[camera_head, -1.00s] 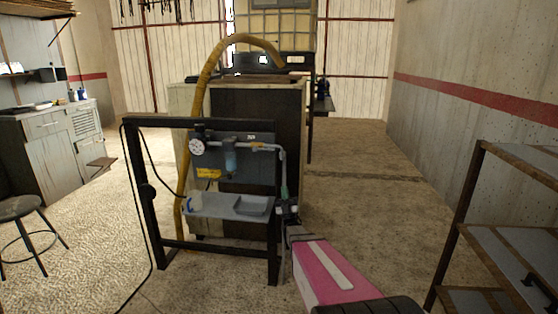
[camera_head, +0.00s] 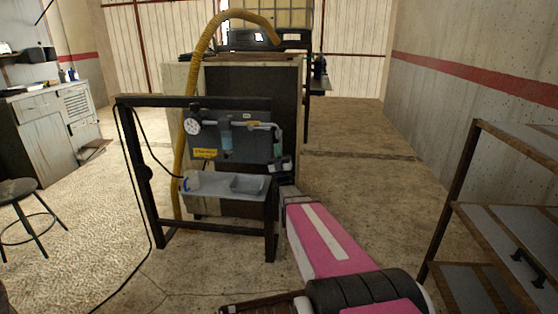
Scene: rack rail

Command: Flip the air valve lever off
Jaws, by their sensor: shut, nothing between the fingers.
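The air panel (camera_head: 245,148) hangs in a black frame stand ahead of me. It carries a round white gauge (camera_head: 192,127), a bluish filter bowl (camera_head: 226,139) and a grey air pipe (camera_head: 262,125) that bends down at the panel's right edge. The valve lever is too small to make out, and my gripper may hide it. My gripper (camera_head: 279,163) is shut and empty at the panel's lower right, just below the pipe bend. I cannot tell whether it touches the pipe or the valve.
A yellow hose (camera_head: 181,128) arches behind. A metal rack (camera_head: 468,205) stands at the right, a stool (camera_head: 18,190) at the left.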

